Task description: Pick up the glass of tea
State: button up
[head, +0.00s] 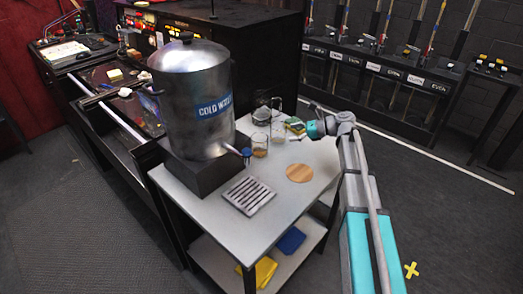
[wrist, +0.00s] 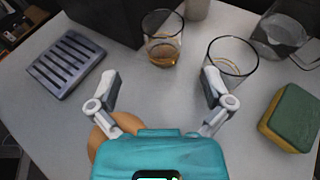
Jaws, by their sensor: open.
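The glass of tea (wrist: 163,53) is a clear tumbler with a little amber liquid at the bottom. It stands upright on the grey table, and shows in the head view (head: 259,151) near the urn's tap. My gripper (wrist: 160,82) is open and empty, its two fingers spread. In the wrist view the glass of tea lies ahead, in line with the gap between the fingertips and apart from them. In the head view my gripper (head: 296,138) is over the table's right side, right of the glass.
An empty glass (wrist: 231,62) stands close by the right fingertip. A glass pitcher (wrist: 284,34) and a green-yellow sponge (wrist: 290,119) are farther right. A slotted drip tray (wrist: 66,63) and a round wooden board (head: 299,173) lie on the table (head: 213,196). A large metal urn (head: 190,100) stands behind.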

aim_at(259, 138)
jog(key=b+x, duration=0.2)
jog(key=x, duration=0.5)
jog(key=shift+a+f, duration=0.15)
jog(key=shift+f+b+x, duration=0.25)
jog(key=shift+b+x, duration=0.6)
jog(key=shift+x, duration=1.15)
jog(key=shift+w+a+f, duration=0.1)
jog(key=shift+w+a, duration=0.15)
jog(key=shift+a, duration=0.25)
jog(key=c, duration=1)
jog(key=shift+o, duration=0.2)
